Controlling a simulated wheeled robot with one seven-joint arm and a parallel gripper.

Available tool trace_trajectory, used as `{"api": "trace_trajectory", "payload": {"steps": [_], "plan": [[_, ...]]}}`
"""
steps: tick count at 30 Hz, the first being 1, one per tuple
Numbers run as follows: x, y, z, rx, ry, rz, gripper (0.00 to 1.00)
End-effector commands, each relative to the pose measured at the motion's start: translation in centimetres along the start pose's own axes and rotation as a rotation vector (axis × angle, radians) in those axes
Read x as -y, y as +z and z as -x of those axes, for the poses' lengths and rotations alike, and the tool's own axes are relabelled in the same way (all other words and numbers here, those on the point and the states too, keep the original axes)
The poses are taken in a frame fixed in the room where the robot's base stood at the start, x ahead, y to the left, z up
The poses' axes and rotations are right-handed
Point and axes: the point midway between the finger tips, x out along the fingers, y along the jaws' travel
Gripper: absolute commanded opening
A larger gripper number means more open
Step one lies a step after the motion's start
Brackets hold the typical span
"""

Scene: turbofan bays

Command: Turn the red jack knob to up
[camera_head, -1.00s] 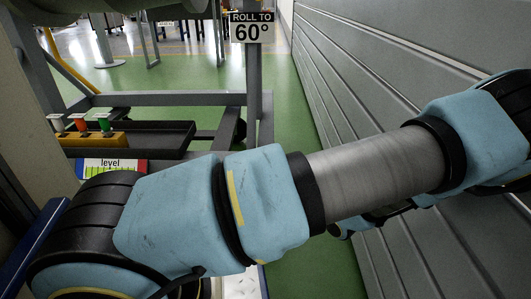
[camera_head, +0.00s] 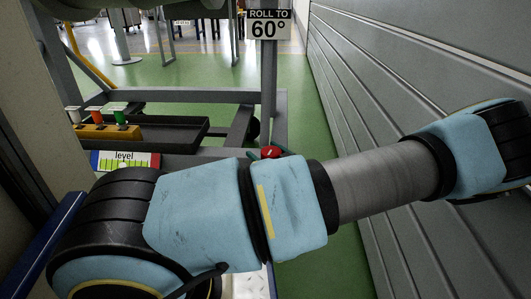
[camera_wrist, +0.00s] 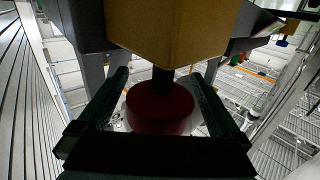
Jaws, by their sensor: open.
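The red jack knob (camera_head: 270,152) shows just above my arm in the head view, at the near corner of the grey frame. In the wrist view the round, dark red knob (camera_wrist: 160,107) is in the middle, on a dark shaft below a yellow block (camera_wrist: 170,35). My gripper (camera_wrist: 161,75) is open, with one dark green finger on each side of the knob and visible gaps between. In the head view a green finger part shows left of the knob. The knob's mark or setting cannot be read.
A "level" gauge (camera_head: 125,160) is at left, below a yellow block with white, orange and green knobs (camera_head: 108,131). A "ROLL TO 60°" sign (camera_head: 268,24) hangs on a grey post. A grey slatted wall (camera_head: 420,90) stands close on the right. Green floor lies between.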

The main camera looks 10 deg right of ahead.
Motion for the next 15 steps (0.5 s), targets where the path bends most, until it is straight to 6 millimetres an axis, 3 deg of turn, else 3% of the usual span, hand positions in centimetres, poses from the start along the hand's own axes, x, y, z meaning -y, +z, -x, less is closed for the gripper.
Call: {"api": "trace_trajectory", "payload": {"steps": [2, 15], "plan": [[0.00, 0.00, 0.02, 0.000, 0.000, 0.000, 0.97], [0.00, 0.01, 0.05, 0.000, 0.000, 0.000, 0.47]]}}
